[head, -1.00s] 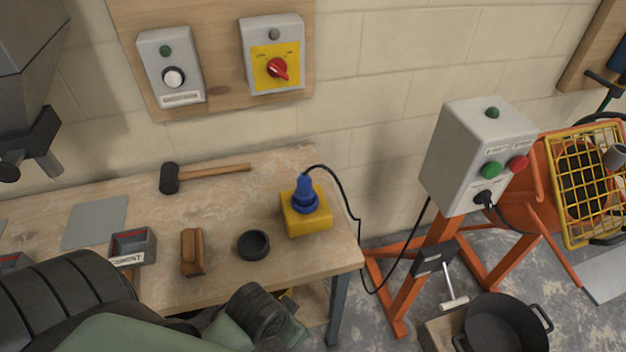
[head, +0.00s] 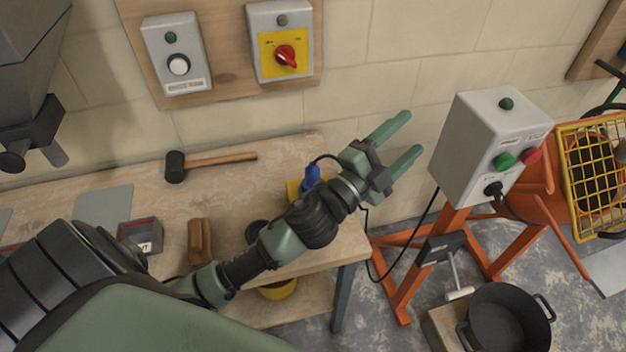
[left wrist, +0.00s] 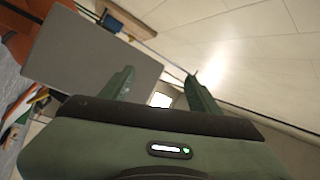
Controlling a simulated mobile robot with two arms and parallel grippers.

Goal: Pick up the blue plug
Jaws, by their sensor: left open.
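The blue plug (head: 309,179) stands in a yellow block (head: 293,190) near the right end of the workbench, with a black cable at its top. My left arm crosses in front and hides much of the block. My left gripper (head: 408,134) is open and empty, beyond the plug to its right, with its fingers pointing right toward the grey control box. In the left wrist view the open fingers (left wrist: 158,82) show with nothing between them, and the plug is not seen there. My right gripper is not in view.
A grey control box (head: 480,140) with buttons stands on an orange frame at right. A black tub (head: 508,325) stands low at right.

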